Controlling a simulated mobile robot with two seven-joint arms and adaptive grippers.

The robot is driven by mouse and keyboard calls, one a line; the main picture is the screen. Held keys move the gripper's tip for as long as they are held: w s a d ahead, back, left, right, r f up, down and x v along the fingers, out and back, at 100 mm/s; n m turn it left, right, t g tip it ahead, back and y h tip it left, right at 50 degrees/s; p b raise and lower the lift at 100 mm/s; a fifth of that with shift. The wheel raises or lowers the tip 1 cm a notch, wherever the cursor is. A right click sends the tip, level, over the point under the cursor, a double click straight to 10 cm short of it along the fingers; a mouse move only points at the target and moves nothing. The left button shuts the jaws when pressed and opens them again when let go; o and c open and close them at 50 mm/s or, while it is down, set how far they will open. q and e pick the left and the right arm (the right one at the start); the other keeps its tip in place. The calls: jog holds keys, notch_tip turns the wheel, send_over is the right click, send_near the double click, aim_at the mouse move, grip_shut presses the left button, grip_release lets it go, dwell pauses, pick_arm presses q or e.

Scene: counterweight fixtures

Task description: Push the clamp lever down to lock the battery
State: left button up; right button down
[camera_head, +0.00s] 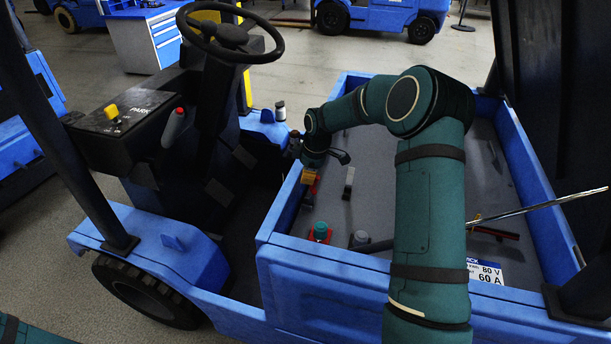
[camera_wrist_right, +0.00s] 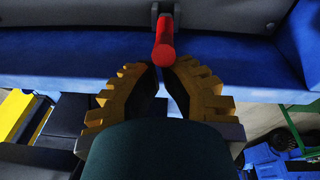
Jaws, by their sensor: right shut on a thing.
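The clamp lever is a red handle (camera_wrist_right: 163,45) on a dark bracket at the edge of a grey surface in the wrist view. In the head view a small red piece of it (camera_head: 314,187) shows just below my right gripper. My right gripper (camera_head: 309,176) is at the left inner wall of the blue bay. Its toothed yellow-brown fingers (camera_wrist_right: 168,78) close on the free end of the lever. The battery (camera_head: 400,195) appears as the broad grey top inside the bay, with an 80 V label at its front right. My left gripper is not in view.
A green knob on a red base (camera_head: 320,232) and a grey cap (camera_head: 361,238) sit near the bay's front left. A thin metal rod (camera_head: 545,204) crosses the right side.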

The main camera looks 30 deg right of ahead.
jog(key=shift+s+d+f+t+y+b, duration=0.2)
jog(key=shift+s+d+t+y+b, duration=0.3)
jog(key=shift+s+d+b, duration=0.2)
jog(key=shift+s+d+f+t+y+b, duration=0.2)
jog(key=shift+s+d+t+y+b, duration=0.2)
jog(key=shift+s+d+t+b, duration=0.2)
jog(key=s+d+f+t+y+b, duration=0.1)
jog(key=s+b, duration=0.1)
jog(key=b, duration=0.1)
jog(key=s+d+f+t+y+b, duration=0.1)
jog(key=s+d+f+b, duration=0.1)
jog(key=b, duration=0.1)
jog(key=shift+s+d+f, duration=0.2)
jog(key=shift+d, duration=0.05)
pick_arm(q)
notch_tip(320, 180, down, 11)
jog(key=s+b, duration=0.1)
jog(key=b, duration=0.1)
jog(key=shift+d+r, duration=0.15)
pick_arm(e)
jog(key=shift+s+d+f, duration=0.25)
jog(key=shift+s+f, duration=0.05)
jog(key=shift+f, duration=0.25)
jog(key=shift+s+d+f, duration=0.2)
jog(key=shift+s+f, duration=0.05)
jog(key=shift+f, duration=0.25)
jog(key=shift+s+d+f, duration=0.25)
jog(key=shift+s+f, duration=0.05)
jog(key=shift+f, duration=0.25)
